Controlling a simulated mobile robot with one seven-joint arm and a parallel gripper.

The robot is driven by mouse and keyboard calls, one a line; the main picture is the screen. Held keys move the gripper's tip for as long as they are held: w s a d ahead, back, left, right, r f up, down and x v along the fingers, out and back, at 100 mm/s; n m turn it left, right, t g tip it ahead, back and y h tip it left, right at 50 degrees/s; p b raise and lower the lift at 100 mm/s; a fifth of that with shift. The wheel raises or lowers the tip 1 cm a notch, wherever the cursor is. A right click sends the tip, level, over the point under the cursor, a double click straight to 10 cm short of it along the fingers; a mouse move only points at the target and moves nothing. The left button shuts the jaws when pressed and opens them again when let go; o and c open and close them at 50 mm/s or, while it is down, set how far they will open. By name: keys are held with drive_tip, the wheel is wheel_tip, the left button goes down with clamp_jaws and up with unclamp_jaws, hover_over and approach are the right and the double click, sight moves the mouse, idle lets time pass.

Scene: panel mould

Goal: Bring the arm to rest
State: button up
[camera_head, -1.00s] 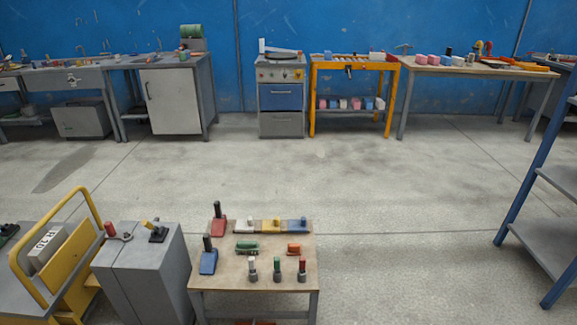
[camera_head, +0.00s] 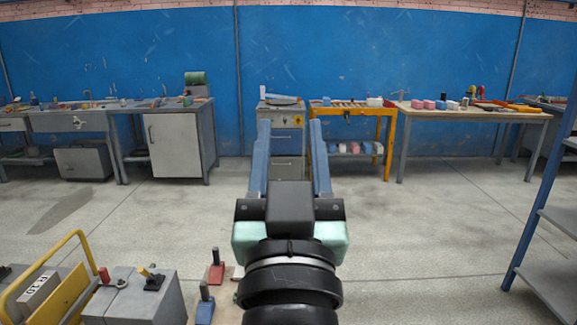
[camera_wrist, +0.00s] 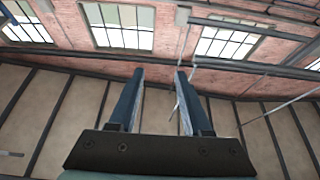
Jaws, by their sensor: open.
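My gripper (camera_head: 289,150) stands upright in the middle of the head view, with its two blue fingers apart and nothing between them. In the wrist view my gripper (camera_wrist: 158,75) also shows open and empty, with the brick wall and windows beyond it. My arm below it hides most of the small wooden table (camera_head: 229,308) at the bottom of the head view. A red-based clamp (camera_head: 217,272) and a blue-based clamp (camera_head: 205,311) show at that table's left side.
A grey cabinet (camera_head: 132,308) and a yellow-railed cart (camera_head: 62,300) stand at the lower left. A blue-post shelf (camera_head: 545,230) stands at the right. Benches and an orange-framed table (camera_head: 390,140) line the blue wall. The floor between is clear.

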drive_tip(key=s+r+t, duration=0.4)
drive_tip(key=s+r, duration=0.5)
drive_tip(key=r, duration=0.2)
wheel_tip(320, 180, up, 15)
drive_tip(key=p, duration=1.4)
drive_tip(key=shift+s+r, duration=0.15)
drive_tip(key=shift+a, duration=0.1)
